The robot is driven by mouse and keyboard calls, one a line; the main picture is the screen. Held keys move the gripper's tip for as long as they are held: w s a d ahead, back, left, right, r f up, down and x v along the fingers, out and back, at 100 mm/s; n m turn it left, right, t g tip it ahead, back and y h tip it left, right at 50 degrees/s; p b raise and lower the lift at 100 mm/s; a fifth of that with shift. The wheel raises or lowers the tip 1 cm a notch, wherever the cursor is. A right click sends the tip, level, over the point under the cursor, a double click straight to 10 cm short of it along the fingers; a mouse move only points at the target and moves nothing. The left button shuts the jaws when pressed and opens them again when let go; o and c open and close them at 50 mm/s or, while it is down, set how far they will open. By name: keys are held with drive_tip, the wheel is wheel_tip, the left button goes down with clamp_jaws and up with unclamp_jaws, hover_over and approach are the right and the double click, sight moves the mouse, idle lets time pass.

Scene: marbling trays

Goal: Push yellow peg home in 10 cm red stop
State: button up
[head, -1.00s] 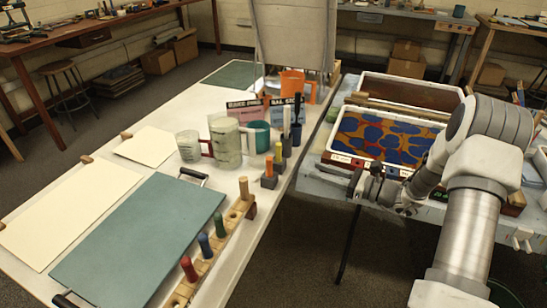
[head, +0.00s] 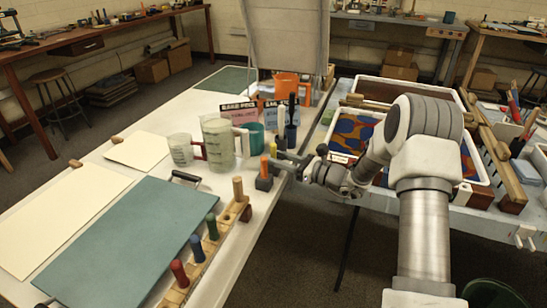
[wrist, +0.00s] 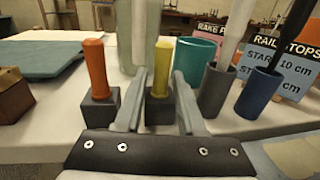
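The yellow peg (wrist: 162,68) stands upright in a grey block (wrist: 161,110) on the white table. In the head view the yellow peg (head: 273,149) is small and partly hidden by my gripper (head: 287,160). In the wrist view my gripper (wrist: 160,95) is open, with one finger on each side of the peg and block in the picture. I see no clear contact, and cannot tell how far the fingertips reach. A wooden rail (head: 225,228) holds a red peg (head: 179,272), a blue peg and a green peg. I cannot make out a 10 cm red stop.
An orange peg (wrist: 95,68) stands in a grey block left of the yellow one. A grey cup (wrist: 220,88) and blue cup (wrist: 258,93) stand to the right. A teal cup (wrist: 193,60), clear jug (head: 217,145) and sign cards (wrist: 285,62) are behind.

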drive_tip(key=b+x, duration=0.1)
drive_tip(key=x, duration=0.3)
drive_tip(key=shift+r, duration=0.1)
clamp_jaws()
